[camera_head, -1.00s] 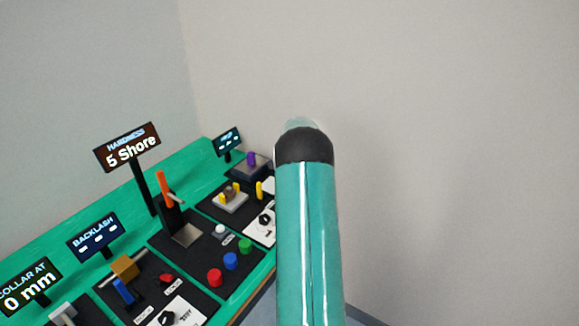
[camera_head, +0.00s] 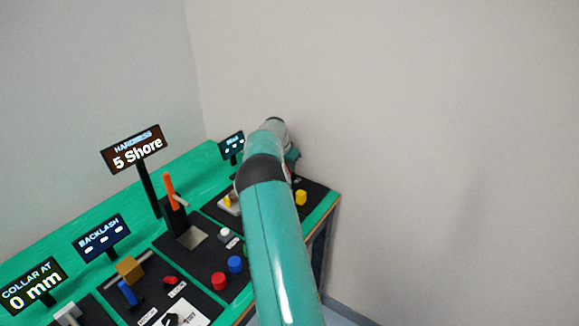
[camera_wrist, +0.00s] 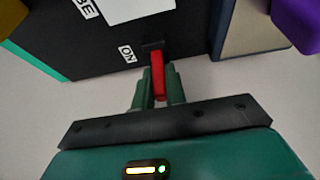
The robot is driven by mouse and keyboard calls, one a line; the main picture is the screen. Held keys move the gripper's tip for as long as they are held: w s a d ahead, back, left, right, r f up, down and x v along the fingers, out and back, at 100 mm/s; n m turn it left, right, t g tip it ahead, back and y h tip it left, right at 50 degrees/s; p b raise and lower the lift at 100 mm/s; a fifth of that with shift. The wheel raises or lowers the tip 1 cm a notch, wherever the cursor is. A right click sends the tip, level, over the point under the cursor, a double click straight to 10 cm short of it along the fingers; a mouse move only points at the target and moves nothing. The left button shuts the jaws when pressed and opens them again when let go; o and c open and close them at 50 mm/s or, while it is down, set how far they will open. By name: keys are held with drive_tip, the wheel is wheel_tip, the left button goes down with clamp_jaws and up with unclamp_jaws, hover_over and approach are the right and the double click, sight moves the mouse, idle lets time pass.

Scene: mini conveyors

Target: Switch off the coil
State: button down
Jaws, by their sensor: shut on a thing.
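In the head view my arm reaches over the far right end of the bench. My gripper and the red lever are hidden behind the arm there. I cannot make out a coil itself.
In the wrist view, a purple part (camera_wrist: 298,20) and a yellow part (camera_wrist: 12,14) lie near the corners. In the head view, a yellow cylinder (camera_head: 300,197) stands right of my arm; a hardness sign (camera_head: 137,150) and an orange lever (camera_head: 170,190) stand left.

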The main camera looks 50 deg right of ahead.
drive_tip(key=c, duration=1.7)
unclamp_jaws()
drive_tip(key=shift+w, duration=0.1)
drive_tip(key=v, duration=1.3)
drive_tip(key=shift+a+r, duration=0.2)
drive_tip(key=shift+r, duration=0.15)
